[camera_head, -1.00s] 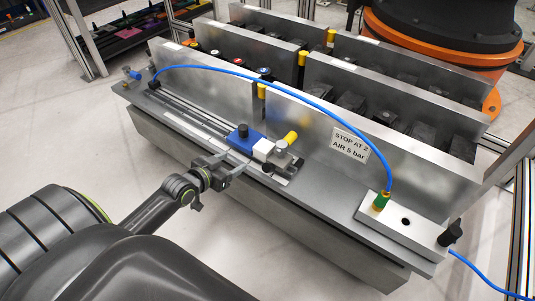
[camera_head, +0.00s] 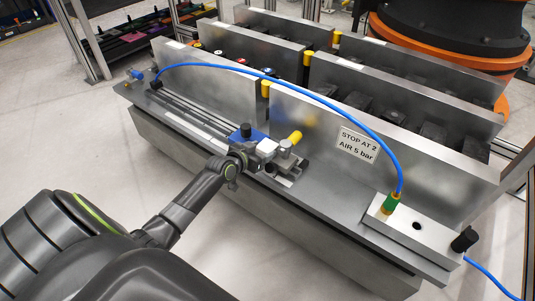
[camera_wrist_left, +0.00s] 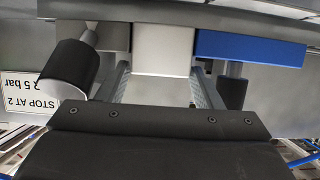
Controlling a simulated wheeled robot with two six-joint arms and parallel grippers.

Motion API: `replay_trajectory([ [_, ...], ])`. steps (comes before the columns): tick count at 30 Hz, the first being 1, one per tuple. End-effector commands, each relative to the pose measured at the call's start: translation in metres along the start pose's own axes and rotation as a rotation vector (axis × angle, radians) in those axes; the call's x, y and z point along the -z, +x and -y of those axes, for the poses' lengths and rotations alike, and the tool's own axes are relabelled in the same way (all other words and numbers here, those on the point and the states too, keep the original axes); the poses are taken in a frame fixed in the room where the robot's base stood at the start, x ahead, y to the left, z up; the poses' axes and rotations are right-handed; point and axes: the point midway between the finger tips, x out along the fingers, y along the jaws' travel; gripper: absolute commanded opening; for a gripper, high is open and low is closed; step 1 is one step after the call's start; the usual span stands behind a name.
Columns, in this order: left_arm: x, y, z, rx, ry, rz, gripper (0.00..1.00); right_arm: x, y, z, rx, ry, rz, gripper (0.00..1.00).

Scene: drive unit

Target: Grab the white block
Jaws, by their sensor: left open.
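The white block (camera_head: 267,148) sits between a blue block (camera_head: 246,142) and a grey metal piece (camera_head: 286,158) on the bench's front rail. In the left wrist view the white block (camera_wrist_left: 162,50) is straight ahead, with the blue block (camera_wrist_left: 250,47) at its right. My left gripper (camera_head: 256,156) is open at the front of the white block and partly covers it in the head view. In the wrist view its two fingers (camera_wrist_left: 160,72) reach up near the block's two lower corners; contact cannot be told. My right gripper is not in view.
A yellow-capped knob (camera_head: 294,138) and a black knob (camera_head: 246,130) stand close to the block. A blue hose (camera_head: 330,107) arches over the rail. Upright metal plates (camera_head: 215,80) rise behind. The floor in front is clear.

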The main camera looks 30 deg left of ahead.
Motion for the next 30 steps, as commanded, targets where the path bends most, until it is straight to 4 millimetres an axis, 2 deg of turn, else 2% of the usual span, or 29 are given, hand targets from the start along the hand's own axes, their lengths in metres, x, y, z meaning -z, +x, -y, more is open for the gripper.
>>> replay_trajectory([
  [3,-0.001,0.008,0.0,0.0,-0.001,0.0,0.6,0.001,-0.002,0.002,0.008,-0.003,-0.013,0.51],
  [9,0.0,0.007,0.0,0.0,-0.001,0.0,0.6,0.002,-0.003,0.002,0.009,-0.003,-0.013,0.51],
  [20,0.002,0.007,0.0,0.0,0.0,-0.004,0.15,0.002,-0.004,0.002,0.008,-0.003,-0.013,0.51],
  [26,0.003,0.007,0.0,0.0,0.0,-0.004,0.15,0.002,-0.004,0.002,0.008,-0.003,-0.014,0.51],
  [30,0.013,0.003,0.0,-0.001,0.002,-0.005,0.15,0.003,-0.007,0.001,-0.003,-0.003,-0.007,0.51],
])
